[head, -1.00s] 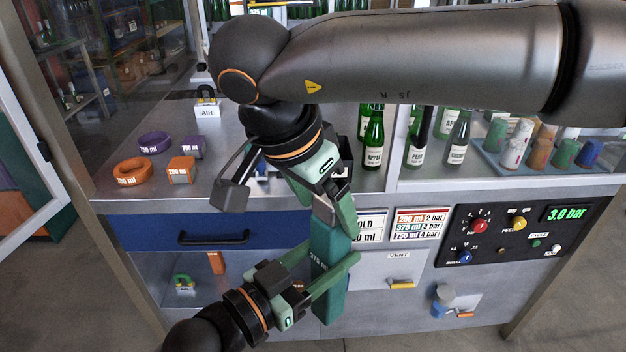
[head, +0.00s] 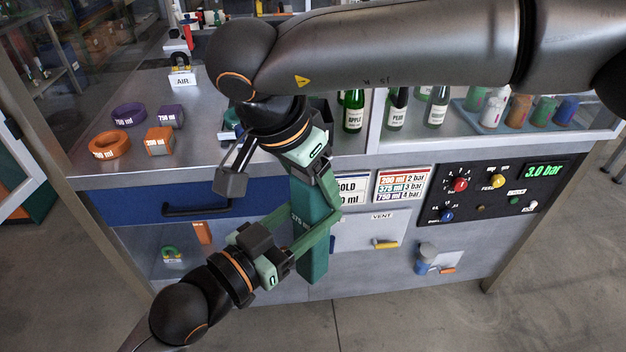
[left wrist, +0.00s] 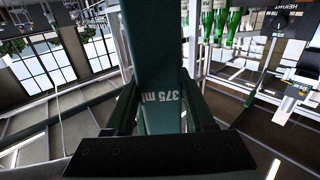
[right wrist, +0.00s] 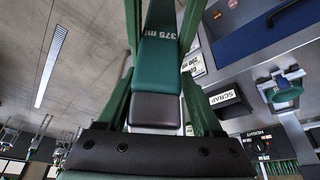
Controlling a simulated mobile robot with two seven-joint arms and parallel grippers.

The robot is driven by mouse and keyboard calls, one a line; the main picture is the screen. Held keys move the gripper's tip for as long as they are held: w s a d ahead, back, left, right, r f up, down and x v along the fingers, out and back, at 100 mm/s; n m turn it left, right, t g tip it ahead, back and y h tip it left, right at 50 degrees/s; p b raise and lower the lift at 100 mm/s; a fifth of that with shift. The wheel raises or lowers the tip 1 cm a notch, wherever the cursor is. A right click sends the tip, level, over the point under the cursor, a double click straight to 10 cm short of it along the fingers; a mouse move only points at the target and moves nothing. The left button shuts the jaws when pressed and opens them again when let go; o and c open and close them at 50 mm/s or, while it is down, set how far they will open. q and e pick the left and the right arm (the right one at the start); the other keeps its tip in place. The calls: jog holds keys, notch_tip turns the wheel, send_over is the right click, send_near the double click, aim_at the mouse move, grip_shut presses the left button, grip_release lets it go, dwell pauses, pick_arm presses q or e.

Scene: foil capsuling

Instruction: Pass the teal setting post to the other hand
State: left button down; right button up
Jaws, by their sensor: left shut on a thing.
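The teal setting post (head: 312,255) is a long block marked 375 ml, hanging roughly upright in front of the cabinet. My left gripper (head: 322,238) is shut on it around its middle. The left wrist view shows the post (left wrist: 155,65) between the left fingers. My right gripper (head: 318,190) is at the post's upper end, with its fingers on either side. In the right wrist view the post's grey end (right wrist: 155,110) lies between the right fingers, close to the palm, and they look open around it. The right hand partly hides the post's top in the head view.
Orange and purple rings (head: 110,146) and blocks (head: 159,141) lie on the counter (head: 95,175) at left. Below is a blue drawer (head: 250,205). Green bottles (head: 353,112) stand behind my right arm. A control panel (head: 500,190) is at right.

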pick_arm(q)
jog(key=shift+s+d+r, duration=0.15)
jog(key=shift+s+d, duration=0.1)
pick_arm(e)
jog(key=shift+w+a+r, duration=0.1)
jog(key=shift+a, duration=0.15)
grip_shut()
pick_arm(q)
jog(key=shift+c, duration=0.8)
grip_release()
jog(key=shift+w+a, duration=0.1)
pick_arm(e)
jog(key=shift+d, duration=0.1)
pick_arm(q)
jog(key=shift+f, duration=0.25)
